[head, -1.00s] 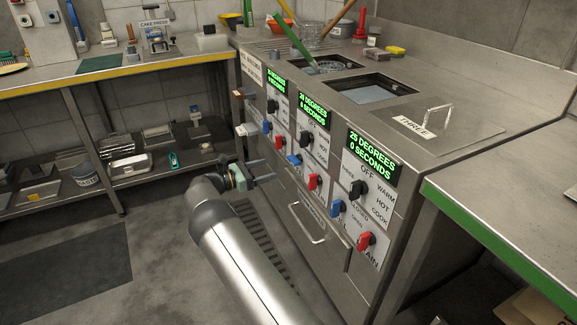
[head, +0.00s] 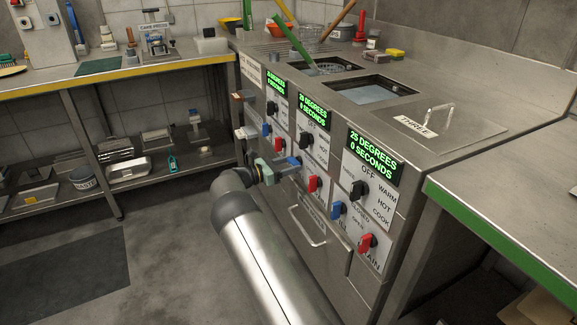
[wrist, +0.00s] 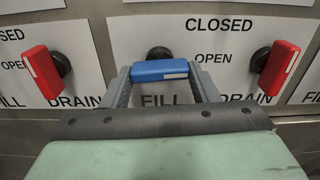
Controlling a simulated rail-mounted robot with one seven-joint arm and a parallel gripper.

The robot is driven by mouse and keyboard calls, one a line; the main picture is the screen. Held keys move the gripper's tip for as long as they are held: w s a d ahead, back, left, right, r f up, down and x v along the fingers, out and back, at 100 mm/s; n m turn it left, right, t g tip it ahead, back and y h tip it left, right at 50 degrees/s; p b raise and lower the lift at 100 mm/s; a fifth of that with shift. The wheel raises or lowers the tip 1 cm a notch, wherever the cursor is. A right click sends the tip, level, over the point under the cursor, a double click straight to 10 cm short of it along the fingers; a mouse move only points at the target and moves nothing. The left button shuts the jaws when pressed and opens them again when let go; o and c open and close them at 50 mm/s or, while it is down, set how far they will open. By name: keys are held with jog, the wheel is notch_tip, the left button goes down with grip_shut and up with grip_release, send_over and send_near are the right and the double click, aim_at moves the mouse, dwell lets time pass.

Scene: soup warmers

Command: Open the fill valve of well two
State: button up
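The blue fill valve handle of well two (wrist: 160,70) lies level in the wrist view, above the FILL label. Its white mark is at the right end, on the side of the OPEN label. My gripper (wrist: 161,82) has its fingers wide apart, one at each end of the blue handle. Whether the fingers touch the handle is hard to tell. In the head view my gripper (head: 283,167) is at the middle panel, and the blue handle shows partly at its fingertips.
Red drain handles (wrist: 42,72) and (wrist: 278,68) stand to the left and right of the blue one. In the head view, well three's blue handle (head: 338,209) is lower right, and a drawer handle (head: 308,228) juts out below. The floor at left is clear.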

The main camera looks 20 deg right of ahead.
jog(key=shift+c, duration=1.2)
jog(key=shift+m, duration=0.5)
jog(key=o, duration=1)
jog(key=a+p, duration=0.1)
jog(key=a, duration=0.4)
jog(key=a+p, duration=0.1)
jog(key=a, duration=0.5)
jog(key=a+p, duration=0.1)
jog(key=a, duration=0.5)
jog(key=shift+s+a, duration=0.2)
jog(key=shift+s, duration=0.05)
